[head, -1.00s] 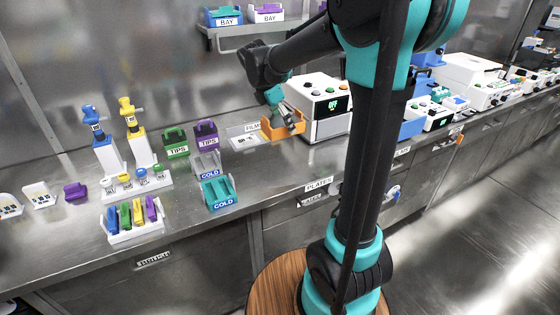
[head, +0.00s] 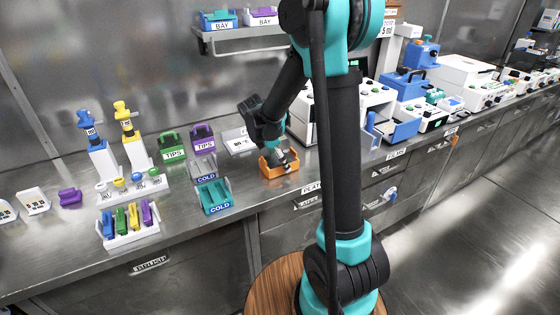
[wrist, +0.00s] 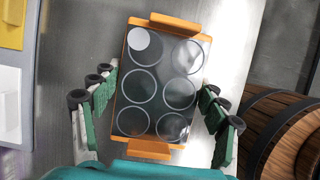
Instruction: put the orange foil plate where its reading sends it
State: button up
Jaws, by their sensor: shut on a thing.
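The orange foil plate (head: 268,171) is at my gripper (head: 279,152), over the bench's front part in the head view. In the wrist view the plate (wrist: 149,149) is an orange frame with a dark, glossy face and several round wells. One well at the upper left has a pale disc. My gripper (wrist: 160,100) is shut on the plate, with green finger pads along its two long sides. Whether the plate touches the bench cannot be told. The white instrument (head: 300,122) stands behind my arm, its display hidden.
Teal (head: 216,196) and grey (head: 204,167) COLD racks stand left of the plate, with green (head: 172,147) and purple (head: 203,138) TIPS boxes behind. A white labelled holder (head: 238,143) lies near the plate. Blue machines (head: 404,85) line the bench to the right. Labelled drawers lie below.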

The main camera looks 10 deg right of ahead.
jog(key=o, duration=1.3)
jog(key=shift+f, duration=0.1)
jog(key=v, duration=1.2)
jog(key=s+d+f+m, duration=0.1)
jog(key=s+d+m, duration=0.1)
jog(key=s+m, duration=0.1)
jog(key=s+d+f+m+y, duration=0.1)
jog(key=s+d+f+m, duration=0.1)
jog(key=s+m, duration=0.1)
jog(key=s+d+f+m+t+y, duration=0.1)
jog(key=s+d+f+m, duration=0.1)
jog(key=s+m, duration=0.2)
jog(key=shift+s+d+f, duration=0.15)
jog(key=shift+d+f, duration=0.05)
jog(key=shift+f, duration=0.05)
jog(key=s+d+f+m+t+y, duration=0.1)
jog(key=s+d+f+m+y, duration=0.1)
jog(key=s+f+m, duration=0.4)
jog(key=s+m, duration=0.4)
jog(key=m, duration=0.1)
jog(key=shift+f+m+t, duration=0.15)
jog(key=shift+m+t, duration=0.15)
jog(key=shift+t, duration=0.1)
jog(key=shift+s, duration=0.1)
